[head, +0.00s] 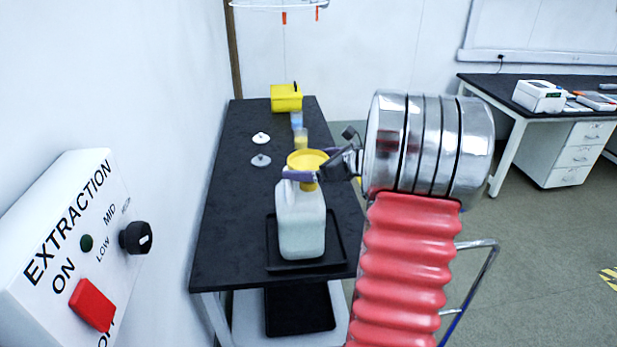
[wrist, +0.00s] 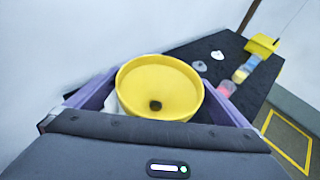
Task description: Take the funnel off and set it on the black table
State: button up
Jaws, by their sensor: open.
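The yellow funnel (head: 307,160) sits in the neck of a white translucent jug (head: 301,222). The jug stands upright in a black tray on the black table (head: 232,226). My gripper (head: 301,176) is at the funnel, with its purple fingers at the height of the funnel's lower part. In the wrist view, the funnel (wrist: 160,88) lies between the two spread purple fingers, its round bowl facing the camera. The fingers are open; contact with the funnel cannot be told. The funnel's stem and most of the jug's neck are hidden.
Behind the jug are a white lid (head: 261,138), a grey lid (head: 261,160), small coloured containers (head: 297,120) and a yellow box (head: 286,98). The tray (head: 340,252) surrounds the jug's base. Bare table lies left of the jug, beside the wall with the extraction switch box (head: 75,250).

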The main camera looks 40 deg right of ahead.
aim_at(308, 165)
jog(key=shift+c, duration=0.5)
jog(key=c, duration=0.7)
jog(key=shift+r, duration=0.1)
notch_tip(308, 165, up, 10)
jog(key=shift+f, duration=0.1)
dwell(0.6)
jog(key=shift+r, duration=1.55)
jog(key=shift+s, duration=0.15)
